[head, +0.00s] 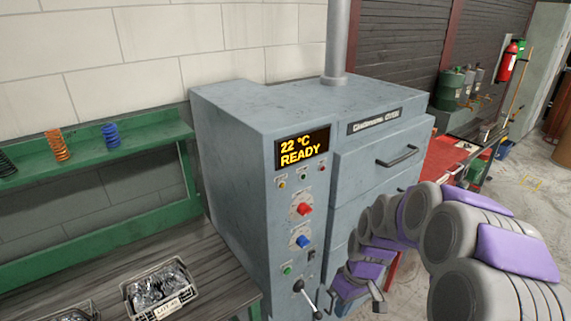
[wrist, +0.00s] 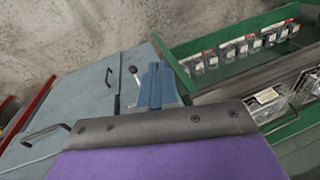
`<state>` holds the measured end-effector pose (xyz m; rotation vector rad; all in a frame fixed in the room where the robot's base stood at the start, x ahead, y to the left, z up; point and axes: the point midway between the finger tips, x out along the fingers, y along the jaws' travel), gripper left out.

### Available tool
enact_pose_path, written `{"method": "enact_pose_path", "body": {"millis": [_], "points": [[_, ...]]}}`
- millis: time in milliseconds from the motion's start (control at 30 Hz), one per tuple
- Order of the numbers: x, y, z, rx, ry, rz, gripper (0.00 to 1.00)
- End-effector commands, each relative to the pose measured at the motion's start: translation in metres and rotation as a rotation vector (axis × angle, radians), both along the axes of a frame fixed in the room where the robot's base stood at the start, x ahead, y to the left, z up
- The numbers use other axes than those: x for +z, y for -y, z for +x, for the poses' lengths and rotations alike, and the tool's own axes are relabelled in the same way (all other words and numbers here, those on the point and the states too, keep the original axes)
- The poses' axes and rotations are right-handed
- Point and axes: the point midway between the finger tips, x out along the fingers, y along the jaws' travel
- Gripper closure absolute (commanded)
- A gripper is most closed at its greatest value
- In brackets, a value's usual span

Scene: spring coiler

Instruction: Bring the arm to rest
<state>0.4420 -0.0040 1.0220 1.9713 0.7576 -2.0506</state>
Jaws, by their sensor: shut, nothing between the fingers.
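My arm reaches in from the right of the head view, its purple and grey links folded in front of the grey oven (head: 235,120). My gripper shows in the wrist view (wrist: 155,70), its blue-grey fingers shut together with nothing between them. It is apart from the oven front, near a lever with a dark knob (head: 298,286); the lever also shows in the wrist view (wrist: 133,70). In the head view the gripper end is low, in front of the oven's lower drawers, and its fingers are hard to make out there.
The oven display (head: 301,149) reads 22 °C READY. A green shelf (head: 150,140) with coloured springs stands left, above a wooden bench (head: 205,265) with bins of parts (head: 158,290). A red table (head: 445,160) is behind the arm.

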Motion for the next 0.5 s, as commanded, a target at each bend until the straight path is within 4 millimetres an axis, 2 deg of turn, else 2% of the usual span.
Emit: {"method": "enact_pose_path", "body": {"millis": [33, 200, 500], "points": [[0.014, -0.004, -0.013, -0.01, -0.005, -0.011, 1.0], [0.049, -0.012, -0.057, -0.07, -0.029, -0.051, 1.0], [0.093, -0.013, -0.144, -0.209, -0.072, -0.137, 1.0]]}}
